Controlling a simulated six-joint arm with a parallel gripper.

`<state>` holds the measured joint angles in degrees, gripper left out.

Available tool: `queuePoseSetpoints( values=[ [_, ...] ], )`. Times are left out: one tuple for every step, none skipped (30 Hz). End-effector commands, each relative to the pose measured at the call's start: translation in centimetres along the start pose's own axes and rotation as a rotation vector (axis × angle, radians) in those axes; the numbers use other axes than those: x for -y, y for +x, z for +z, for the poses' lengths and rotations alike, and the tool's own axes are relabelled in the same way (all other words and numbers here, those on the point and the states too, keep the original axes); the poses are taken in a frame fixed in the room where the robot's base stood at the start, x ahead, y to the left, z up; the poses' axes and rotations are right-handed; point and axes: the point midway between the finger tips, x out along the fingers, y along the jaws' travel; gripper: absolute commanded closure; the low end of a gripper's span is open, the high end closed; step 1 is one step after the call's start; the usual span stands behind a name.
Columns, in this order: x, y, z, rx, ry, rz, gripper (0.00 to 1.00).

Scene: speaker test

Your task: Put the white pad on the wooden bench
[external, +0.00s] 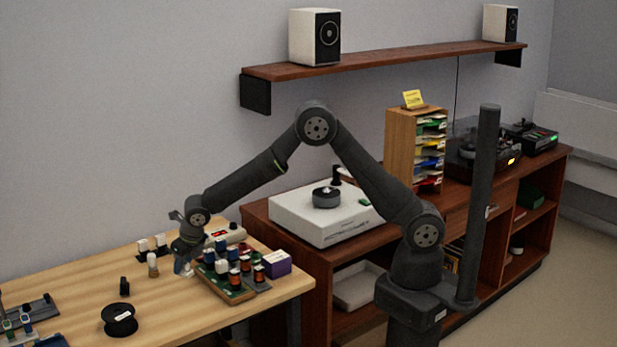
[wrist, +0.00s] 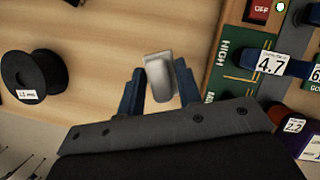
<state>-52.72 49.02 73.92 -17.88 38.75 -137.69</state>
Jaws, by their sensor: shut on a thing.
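The white pad (wrist: 159,76) is between the two blue fingers of my gripper (external: 186,264), which is shut on it. It looks light grey and rounded in the wrist view. In the external view the pad (external: 187,271) is a small pale patch under my gripper, partly hidden. The wooden bench (external: 170,305) is the light table at the lower left. My gripper is low over the bench, left of the board of coloured parts. I cannot tell whether the pad touches the bench top.
A green board (external: 232,293) with several coloured parts stands right of my gripper, beside a purple box (external: 277,263). A black spool (external: 119,320) lies to the left. A small bottle-like item (external: 152,264) stands close by. Bare wood lies between spool and board.

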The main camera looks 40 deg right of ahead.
Motion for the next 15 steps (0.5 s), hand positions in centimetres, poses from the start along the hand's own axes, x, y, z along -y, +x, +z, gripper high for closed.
queuePoseSetpoints(
  values=[
    [-1.1, 0.7, -0.3, -0.001, -0.004, 0.0, 0.94],
    [-1.6, 1.0, -0.4, -0.001, -0.002, 0.0, 0.94],
    [-2.2, 1.3, -0.4, 0.0, -0.002, 0.001, 0.94],
    [-2.6, 1.5, -0.5, 0.0, -0.002, 0.001, 0.94],
    [-2.9, 1.7, -0.6, 0.0, -0.001, 0.001, 0.94],
    [-3.2, 1.8, -0.6, 0.0, 0.0, 0.001, 0.94],
    [-3.4, 1.9, -0.6, 0.001, 0.001, 0.001, 0.94],
    [-3.5, 2.0, -0.6, 0.001, 0.001, 0.001, 0.94],
    [-3.5, 2.1, -0.7, 0.0, 0.001, 0.0, 0.94],
    [-3.6, 2.3, -0.7, 0.0, 0.001, 0.0, 0.94],
    [-3.6, 2.5, -0.8, 0.0, 0.001, -0.001, 0.94],
    [-3.5, 3.0, -1.0, -0.001, 0.0, -0.002, 0.94],
    [-3.5, 3.4, -1.2, -0.002, 0.0, -0.002, 0.94],
    [-3.5, 3.8, -1.4, -0.002, 0.0, -0.003, 0.94],
    [-3.5, 4.3, -1.6, -0.002, 0.0, -0.002, 0.94]
  ],
)
